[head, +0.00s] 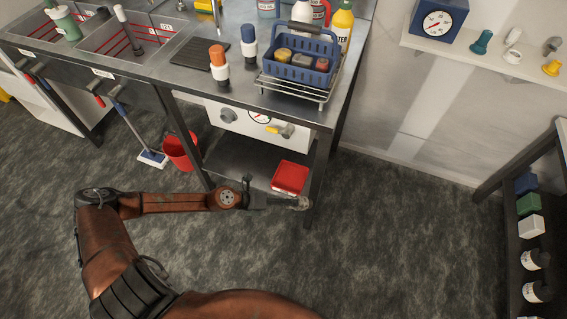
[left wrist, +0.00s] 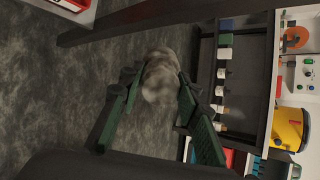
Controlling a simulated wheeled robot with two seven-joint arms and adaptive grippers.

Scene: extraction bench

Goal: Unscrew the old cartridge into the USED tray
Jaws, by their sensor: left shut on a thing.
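My left gripper (head: 291,203) is shut on a mottled grey-white cartridge (head: 304,203), held in the air in front of the bench's right end. In the left wrist view the fingers (left wrist: 155,95) clasp the same rounded, dirty-looking cartridge (left wrist: 162,77) from both sides. A red tray (head: 291,178) sits at the right end of the bench's lower shelf, just above and beyond the gripper in the head view. I cannot read a label on it. My right gripper is not in view.
A white housing (head: 240,119) with a gauge and yellow lever hangs under the bench. Orange-topped (head: 217,56) and blue-topped (head: 249,47) cartridges stand on the bench beside a blue basket (head: 299,68). A bench leg (head: 316,180) stands near the tray. The floor ahead is clear.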

